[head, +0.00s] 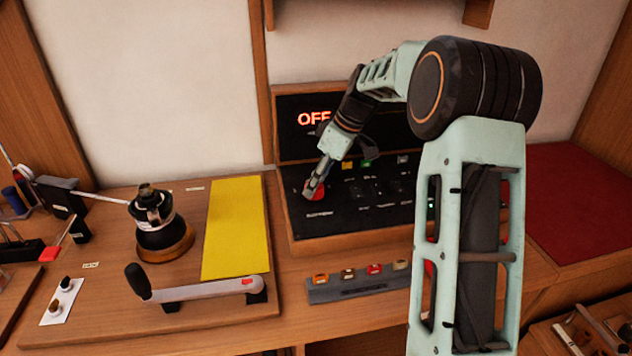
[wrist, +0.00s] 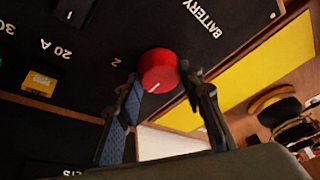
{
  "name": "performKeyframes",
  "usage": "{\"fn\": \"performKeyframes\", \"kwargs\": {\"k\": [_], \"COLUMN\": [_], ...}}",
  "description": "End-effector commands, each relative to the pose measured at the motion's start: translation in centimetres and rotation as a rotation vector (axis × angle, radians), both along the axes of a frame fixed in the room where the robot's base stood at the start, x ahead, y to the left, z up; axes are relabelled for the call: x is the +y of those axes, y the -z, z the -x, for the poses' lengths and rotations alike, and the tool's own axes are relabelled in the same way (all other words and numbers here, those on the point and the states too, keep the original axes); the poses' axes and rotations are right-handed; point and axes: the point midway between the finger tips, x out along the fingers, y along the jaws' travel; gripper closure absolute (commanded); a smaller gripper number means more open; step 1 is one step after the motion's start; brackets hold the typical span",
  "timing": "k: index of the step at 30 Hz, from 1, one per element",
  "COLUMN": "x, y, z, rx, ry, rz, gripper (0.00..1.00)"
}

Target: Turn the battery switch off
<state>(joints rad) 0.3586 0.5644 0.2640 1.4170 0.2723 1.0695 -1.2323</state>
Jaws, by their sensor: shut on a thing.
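The battery switch is a round red knob (wrist: 158,72) with a white pointer line, on a black panel marked "BATTERY". It also shows in the head view (head: 316,191), at the left side of the panel (head: 345,215). My gripper (wrist: 160,78) is shut on the knob, with one finger on each side of it. In the head view my gripper (head: 314,186) reaches the knob from above and partly hides it.
A black winch (head: 160,225), a yellow sheet (head: 236,230) and a crank handle (head: 200,288) lie on a wooden board at left. A grey strip (head: 352,288) with several coloured pieces lies in front of the panel. A red surface (head: 575,200) is at right.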

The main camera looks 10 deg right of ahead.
Motion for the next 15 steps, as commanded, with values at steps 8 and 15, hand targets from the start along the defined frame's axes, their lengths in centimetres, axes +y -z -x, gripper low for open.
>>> {"fn": "performKeyframes", "kwargs": {"k": [8,15], "x": [-0.04,-0.10], "y": [-0.01,-0.19], "z": [-0.01,0.02], "rx": [0.000,0.000], "ry": [0.001,0.001], "rz": [0.000,0.000], "gripper": [0.48,0.48]}}
